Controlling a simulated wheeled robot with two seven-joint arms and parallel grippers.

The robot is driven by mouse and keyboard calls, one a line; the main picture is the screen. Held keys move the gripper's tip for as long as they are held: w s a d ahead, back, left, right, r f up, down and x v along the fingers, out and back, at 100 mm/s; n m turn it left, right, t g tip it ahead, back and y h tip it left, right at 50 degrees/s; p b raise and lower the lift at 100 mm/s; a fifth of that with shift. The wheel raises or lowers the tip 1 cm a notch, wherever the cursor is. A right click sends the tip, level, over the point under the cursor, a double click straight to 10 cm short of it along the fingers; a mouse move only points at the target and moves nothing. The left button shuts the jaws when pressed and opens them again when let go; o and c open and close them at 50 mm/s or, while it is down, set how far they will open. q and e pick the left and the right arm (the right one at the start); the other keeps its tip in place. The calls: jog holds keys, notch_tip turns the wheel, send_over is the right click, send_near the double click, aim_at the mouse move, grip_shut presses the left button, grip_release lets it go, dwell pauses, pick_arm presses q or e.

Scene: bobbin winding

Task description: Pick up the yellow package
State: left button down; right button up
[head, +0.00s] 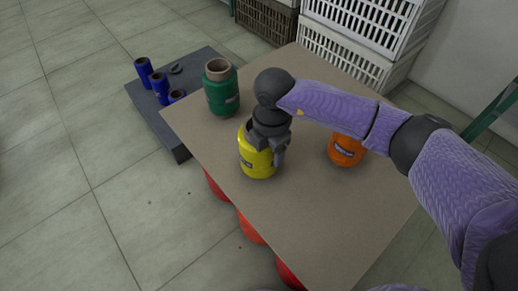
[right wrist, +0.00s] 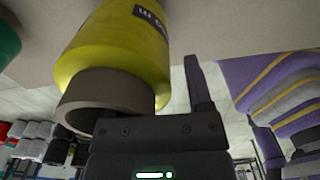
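The yellow package (head: 256,163) is a thread spool with a dark label, standing upright on the brown table top. In the right wrist view the yellow package (right wrist: 115,55) appears upside down, with its brown core tube (right wrist: 105,97) toward my gripper. My right gripper (head: 275,147) is over the top of the package, on its right side. One finger (right wrist: 196,85) shows beside the yellow winding with a gap between them. The other finger is hidden by the package or its core. My left gripper is not in view.
A green spool (head: 221,90) stands behind the package and an orange spool (head: 345,150) stands to its right on the table (head: 320,220). A low dark platform (head: 150,113) holds blue spools. Crates (head: 350,50) stand behind. Red spools (head: 251,228) show below the table's left edge.

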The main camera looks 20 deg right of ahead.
grip_shut()
